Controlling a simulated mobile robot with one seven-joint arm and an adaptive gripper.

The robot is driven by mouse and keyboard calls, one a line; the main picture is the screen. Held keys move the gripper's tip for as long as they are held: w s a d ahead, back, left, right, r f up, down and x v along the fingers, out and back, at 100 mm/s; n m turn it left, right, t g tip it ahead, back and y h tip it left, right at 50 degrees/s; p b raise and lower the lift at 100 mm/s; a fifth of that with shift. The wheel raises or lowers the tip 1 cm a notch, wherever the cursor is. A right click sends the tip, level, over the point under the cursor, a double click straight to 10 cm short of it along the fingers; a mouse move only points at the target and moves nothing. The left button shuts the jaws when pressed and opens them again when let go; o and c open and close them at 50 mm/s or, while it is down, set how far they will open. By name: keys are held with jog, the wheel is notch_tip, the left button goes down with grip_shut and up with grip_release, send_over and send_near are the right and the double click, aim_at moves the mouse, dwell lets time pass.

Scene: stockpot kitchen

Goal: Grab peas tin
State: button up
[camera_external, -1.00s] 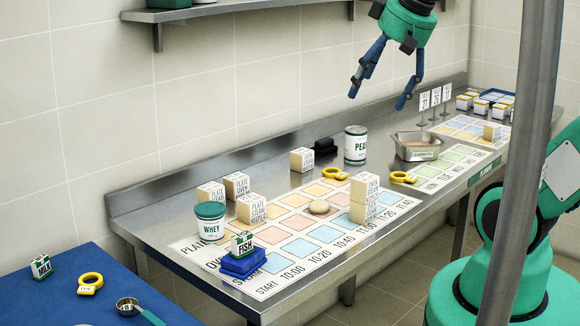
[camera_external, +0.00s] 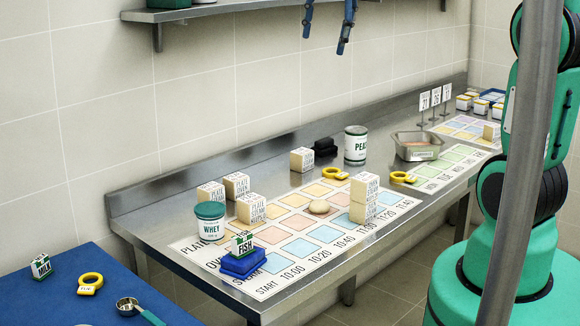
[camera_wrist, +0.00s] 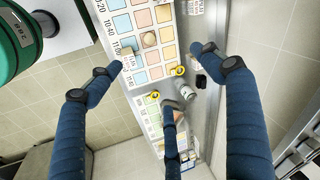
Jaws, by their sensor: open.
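The peas tin (camera_external: 355,146) is a white can with a green label reading "PEA". It stands upright on the steel counter near the wall, between a black object and a metal pan. In the wrist view the tin (camera_wrist: 187,92) is small and far below, between the spread fingers. My gripper (camera_external: 325,40) has blue fingers and is open and empty, high above the counter; its upper part is cut off by the frame. In the wrist view my gripper (camera_wrist: 157,68) shows three spread fingers, apart from everything.
A black object (camera_external: 326,147) and a wooden block (camera_external: 302,160) are left of the tin. The metal pan (camera_external: 417,148) is right of it. Yellow rings (camera_external: 335,173) (camera_external: 403,177) lie in front. A wall shelf (camera_external: 270,4) juts out above. A whey tub (camera_external: 210,222) stands at the left.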

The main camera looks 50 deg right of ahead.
jog(key=w+d+f+m+g+p, duration=0.15)
jog(key=w+d+f+m, duration=0.3)
jog(key=w+d, duration=0.5)
jog(key=w+d+f+m+g+p, duration=0.1)
jog(key=w+d+f+m+p, duration=0.2)
jog(key=w+d+m, duration=0.6)
jog(key=w+d+f+m+p, duration=0.2)
jog(key=d+f+m+p, duration=0.1)
jog(key=d+f, duration=0.6)
jog(key=w+d+f+m+p, duration=0.3)
jog(key=d+f, duration=0.6)
jog(key=d, duration=0.7)
jog(key=shift+w+d+m+g+y+p, duration=0.15)
jog(key=shift+d+m+g+y+p, duration=0.35)
jog(key=shift+m, duration=0.75)
jog(key=shift+a, duration=0.2)
send_over(356, 129)
jog(key=shift+f+p, duration=0.4)
jog(key=shift+f, duration=3.85)
jog(key=shift+f, duration=0.1)
jog(key=shift+f+p, duration=0.4)
jog(key=shift+f, duration=2.1)
